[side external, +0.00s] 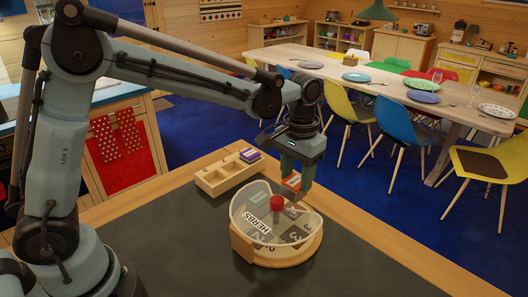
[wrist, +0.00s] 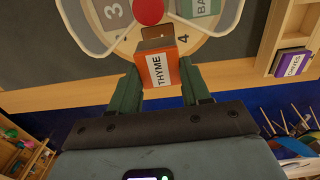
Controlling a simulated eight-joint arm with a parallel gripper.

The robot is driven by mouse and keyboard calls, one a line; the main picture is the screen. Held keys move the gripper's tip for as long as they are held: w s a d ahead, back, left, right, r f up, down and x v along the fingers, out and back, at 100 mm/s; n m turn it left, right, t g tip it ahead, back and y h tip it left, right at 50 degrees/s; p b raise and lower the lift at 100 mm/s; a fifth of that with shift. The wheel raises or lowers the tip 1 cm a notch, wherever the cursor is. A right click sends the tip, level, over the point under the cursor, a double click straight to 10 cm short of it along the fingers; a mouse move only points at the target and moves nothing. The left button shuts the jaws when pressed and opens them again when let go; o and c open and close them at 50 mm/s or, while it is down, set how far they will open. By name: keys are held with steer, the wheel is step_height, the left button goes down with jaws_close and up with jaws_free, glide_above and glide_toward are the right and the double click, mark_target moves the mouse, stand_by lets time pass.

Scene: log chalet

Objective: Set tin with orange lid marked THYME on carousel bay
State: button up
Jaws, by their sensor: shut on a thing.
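The tin with the orange lid marked THYME (wrist: 158,70) is between the two green fingers of my gripper (wrist: 160,80) in the wrist view. In the side external view my gripper (side external: 297,178) points down, shut on the tin (side external: 291,183), at the back right edge of the round wooden carousel (side external: 285,259). In the wrist view the tin shows beside the number 4 on the carousel (wrist: 187,48). Whether its base touches the bay is hidden.
The carousel has a red knob (side external: 276,203) and a clear guard lettered HERBS (side external: 257,227). A tin marked BA... (wrist: 205,6) sits in another bay. A wooden rack (side external: 217,181) holds the purple-lidded CHIVES tin (wrist: 291,62). The dark worktop (side external: 180,237) is clear around the carousel.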

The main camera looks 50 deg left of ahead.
mark_target(296, 191)
steer(key=shift+f, duration=2.3)
steer(key=o, duration=1.1)
steer(key=shift+f, duration=0.1)
steer(key=shift+c, duration=0.2)
